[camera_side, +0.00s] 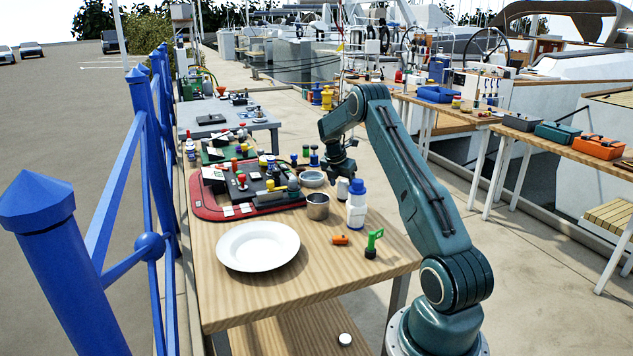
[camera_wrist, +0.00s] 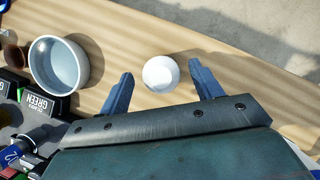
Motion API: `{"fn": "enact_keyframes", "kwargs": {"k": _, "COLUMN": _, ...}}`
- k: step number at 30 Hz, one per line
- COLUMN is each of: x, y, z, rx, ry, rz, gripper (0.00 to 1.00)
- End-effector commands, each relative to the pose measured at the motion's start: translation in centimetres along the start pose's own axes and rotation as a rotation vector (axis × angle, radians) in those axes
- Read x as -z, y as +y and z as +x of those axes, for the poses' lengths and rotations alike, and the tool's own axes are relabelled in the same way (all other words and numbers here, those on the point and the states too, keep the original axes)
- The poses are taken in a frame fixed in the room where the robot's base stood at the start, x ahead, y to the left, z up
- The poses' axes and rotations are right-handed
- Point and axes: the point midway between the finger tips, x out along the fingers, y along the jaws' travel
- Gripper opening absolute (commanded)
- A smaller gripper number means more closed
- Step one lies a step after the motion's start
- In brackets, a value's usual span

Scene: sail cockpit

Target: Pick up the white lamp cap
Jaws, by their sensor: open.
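The white lamp cap (camera_wrist: 161,73) shows in the wrist view as a small round white dome on the wooden table, between my two blue fingers and apart from both. In the side view a small white upright piece (camera_side: 342,190), which looks like the same cap, stands just under my gripper (camera_side: 342,170). Its top is partly hidden by the gripper there. My gripper is open and empty, pointing down, with its fingers spread on either side of the cap in the wrist view (camera_wrist: 159,70).
A blue-grey bowl (camera_wrist: 59,66) sits left of the cap. In the side view a blue-capped white bottle (camera_side: 356,208) and a metal cup (camera_side: 318,206) stand close by. A red tray (camera_side: 212,208) of parts lies left; a white plate (camera_side: 258,246) lies nearer the front.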

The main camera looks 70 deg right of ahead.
Motion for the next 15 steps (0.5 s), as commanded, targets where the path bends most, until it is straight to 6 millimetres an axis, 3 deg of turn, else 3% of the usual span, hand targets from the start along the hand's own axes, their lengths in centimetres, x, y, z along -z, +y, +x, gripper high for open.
{"fn": "enact_keyframes", "kwargs": {"k": 7, "x": -0.1, "y": -0.2, "z": 2.9, "rx": 0.001, "ry": 0.001, "rz": 0.001, "gripper": 0.65}}
{"fn": "enact_keyframes", "kwargs": {"k": 15, "x": -0.1, "y": -0.2, "z": 3.4, "rx": 0.0, "ry": 0.0, "rz": 0.001, "gripper": 0.65}}
